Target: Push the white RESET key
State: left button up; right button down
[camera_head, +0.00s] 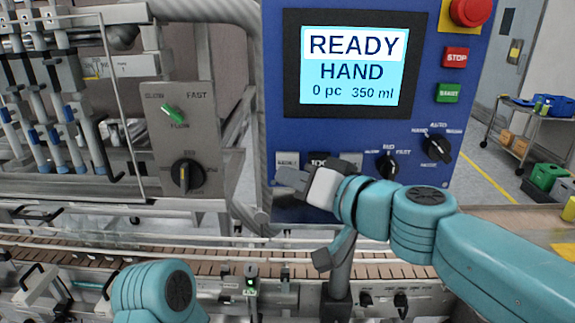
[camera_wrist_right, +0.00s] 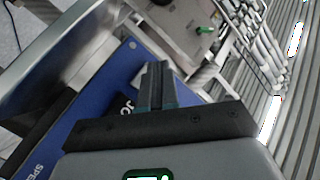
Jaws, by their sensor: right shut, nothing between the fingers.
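The white RESET key (camera_head: 288,159) is at the lower left of the blue control panel (camera_head: 278,100); its lettering is small and partly legible. My right gripper (camera_head: 282,180) is shut and empty, its tips just below the key in the head view. In the right wrist view the shut fingers (camera_wrist_right: 156,82) point at the blue panel (camera_wrist_right: 88,100), with a pale patch beside them that may be the key. I cannot tell whether the tips touch it. My left arm shows at the bottom of the head view, its gripper out of view.
A dark JOG key (camera_head: 318,158) is just right of RESET. Black selector knobs (camera_head: 387,166) are farther right. The display (camera_head: 354,69) reads READY, HAND. A red emergency button (camera_head: 470,10), STOP key (camera_head: 455,57) and green START key (camera_head: 447,93) are above. A conveyor (camera_head: 200,262) runs below.

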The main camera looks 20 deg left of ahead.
jog(key=s, duration=0.2)
jog(key=s+d+b, duration=0.1)
jog(key=s, duration=0.1)
jog(key=shift+d+b, duration=0.1)
jog(key=shift+b, duration=0.2)
jog(key=shift+d, duration=0.1)
dwell(0.5)
